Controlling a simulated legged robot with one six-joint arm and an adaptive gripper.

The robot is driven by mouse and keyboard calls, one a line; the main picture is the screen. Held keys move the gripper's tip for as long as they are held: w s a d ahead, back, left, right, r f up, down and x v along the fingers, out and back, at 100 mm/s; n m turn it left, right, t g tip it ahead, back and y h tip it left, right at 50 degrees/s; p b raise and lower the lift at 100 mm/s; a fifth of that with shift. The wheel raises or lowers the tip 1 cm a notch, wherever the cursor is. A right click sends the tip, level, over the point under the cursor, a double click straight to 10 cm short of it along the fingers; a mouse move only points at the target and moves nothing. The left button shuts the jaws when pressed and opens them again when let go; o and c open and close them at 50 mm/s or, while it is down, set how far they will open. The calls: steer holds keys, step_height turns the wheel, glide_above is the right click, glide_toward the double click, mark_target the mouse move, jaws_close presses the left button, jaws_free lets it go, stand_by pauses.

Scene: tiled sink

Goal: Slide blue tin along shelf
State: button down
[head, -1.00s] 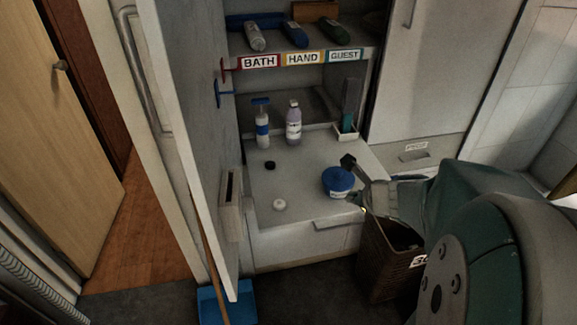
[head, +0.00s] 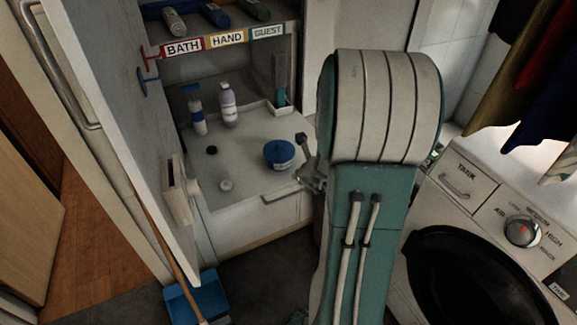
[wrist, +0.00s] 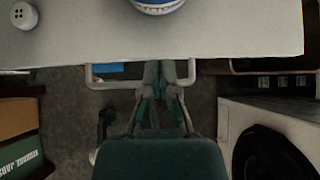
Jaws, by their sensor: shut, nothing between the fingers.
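The blue tin (head: 279,154), round with a blue lid and a white label band, sits upright on the white shelf (head: 238,181) near its front right edge. My gripper (head: 303,160) is just right of the tin in the head view, partly hidden by my arm. In the wrist view my gripper (wrist: 167,70) is shut and empty, with its fingertips near the shelf's front edge and handle, apart from the tin.
A white button-like knob (head: 225,185) and a black cap (head: 211,150) lie left of the tin. Two bottles (head: 228,105) stand behind. An open door (head: 120,130) bounds the left. A washing machine (head: 490,235) stands right, and a blue dustpan (head: 196,295) is on the floor.

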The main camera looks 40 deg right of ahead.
mark_target(286, 166)
steer(key=w, duration=0.1)
steer(key=w+d+f, duration=0.1)
steer(key=w, duration=0.3)
steer(key=shift+d+f, duration=0.3)
steer(key=shift+d, duration=0.1)
steer(key=shift+w, duration=0.2)
steer(key=shift+a, duration=0.1)
